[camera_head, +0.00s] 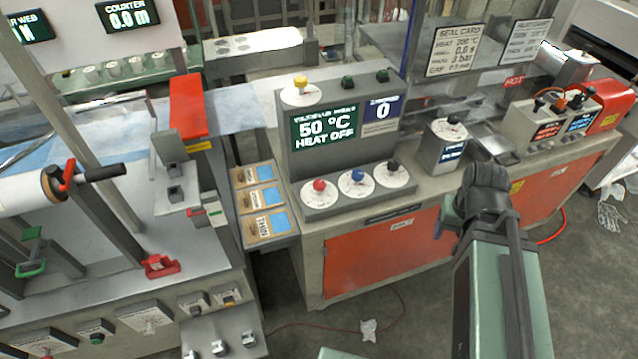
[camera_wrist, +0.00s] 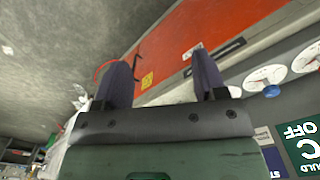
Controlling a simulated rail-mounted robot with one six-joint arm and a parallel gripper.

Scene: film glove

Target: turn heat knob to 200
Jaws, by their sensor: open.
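The control panel's display (camera_head: 325,128) reads 50 °C and HEAT OFF. Below it, a sloped ledge carries a red knob (camera_head: 319,185), a blue knob (camera_head: 357,176) and a black knob (camera_head: 392,165), each on a white dial. The dial labels are too small to read, so I cannot tell which is the heat knob. My gripper (camera_head: 452,217) is in front of the orange cabinet, right of the knobs and apart from them. In the wrist view its two fingers (camera_wrist: 162,82) are spread and empty; the blue knob (camera_wrist: 271,91) shows to their right.
A yellow knob (camera_head: 300,83) sits on the panel's top left. A grey box with a black knob (camera_head: 453,119) stands right of the panel. The seal card (camera_head: 455,50) is behind. Product cards (camera_head: 265,199) lie left of the ledge. Floor in front is mostly clear.

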